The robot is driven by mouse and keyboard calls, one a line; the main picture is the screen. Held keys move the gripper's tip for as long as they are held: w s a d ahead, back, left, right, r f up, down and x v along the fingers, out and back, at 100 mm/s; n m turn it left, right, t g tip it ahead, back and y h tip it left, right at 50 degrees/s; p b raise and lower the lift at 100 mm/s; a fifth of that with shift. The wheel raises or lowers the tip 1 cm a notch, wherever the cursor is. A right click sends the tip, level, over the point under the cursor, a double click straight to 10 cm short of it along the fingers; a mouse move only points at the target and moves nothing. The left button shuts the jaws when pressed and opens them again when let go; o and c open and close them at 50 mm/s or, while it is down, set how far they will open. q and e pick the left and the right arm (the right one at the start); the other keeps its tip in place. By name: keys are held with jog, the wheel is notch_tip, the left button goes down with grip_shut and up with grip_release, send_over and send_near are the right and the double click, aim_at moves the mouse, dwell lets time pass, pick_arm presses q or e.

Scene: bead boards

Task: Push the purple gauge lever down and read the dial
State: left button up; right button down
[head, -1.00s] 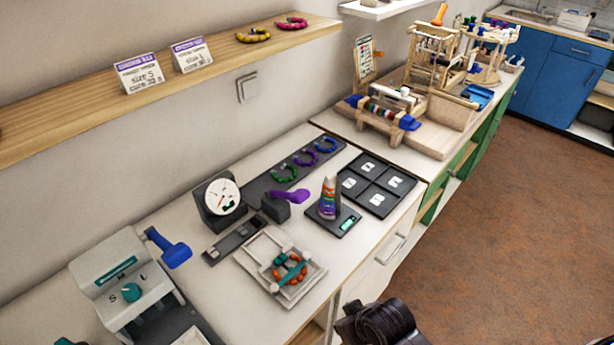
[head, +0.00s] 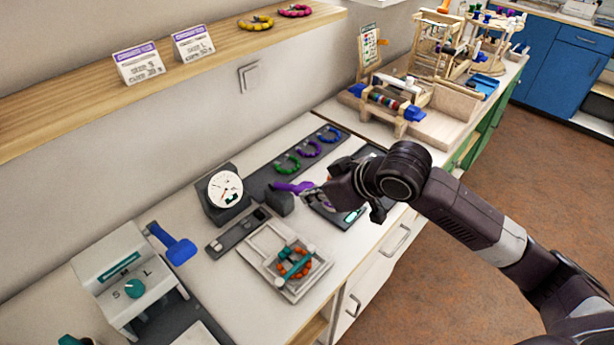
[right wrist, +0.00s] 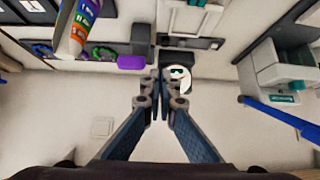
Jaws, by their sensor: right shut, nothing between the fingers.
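The purple gauge lever (head: 291,187) sticks out to the right from its dark block (head: 280,203), beside the round white dial (head: 225,189). My right gripper (head: 316,194) is shut and empty, close to the lever's right end; contact cannot be told. In the right wrist view, the shut fingertips (right wrist: 161,76) show between the purple lever end (right wrist: 131,62) and the dial (right wrist: 182,76). My left gripper is not in view.
A bead board with bracelets (head: 308,150) lies behind the lever. A white tray with orange beads (head: 262,238) lies in front. A grey device with a blue handle (head: 180,250) stands left.

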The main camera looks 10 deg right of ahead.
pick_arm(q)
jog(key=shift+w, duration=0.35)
pick_arm(e)
jog(key=w+d+r, duration=0.3)
jog(key=d+r, duration=0.1)
jog(key=r, duration=0.4)
jog(key=shift+r+t, duration=0.15)
jog(key=shift+t, duration=0.15)
jog(key=shift+w, duration=0.15)
jog(key=p, duration=0.2)
send_over(306, 185)
jog(key=w, duration=0.1)
jog(key=f, duration=0.6)
jog(key=shift+w+a+f, duration=0.1)
jog(key=shift+a+f, duration=0.05)
jog(key=shift+a, duration=0.2)
jog(key=f, duration=0.1)
jog(key=f+p, duration=0.1)
jog(key=f, duration=0.1)
jog(key=shift+s+d+f, duration=0.1)
jog(key=shift+s+d, duration=0.25)
jog(key=shift+s+d+f, duration=0.2)
jog(key=shift+s+f, duration=0.15)
jog(key=shift+f, duration=0.1)
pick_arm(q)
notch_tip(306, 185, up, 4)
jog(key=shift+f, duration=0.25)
pick_arm(e)
jog(key=shift+w, duration=0.1)
jog(key=shift+a+f, duration=0.1)
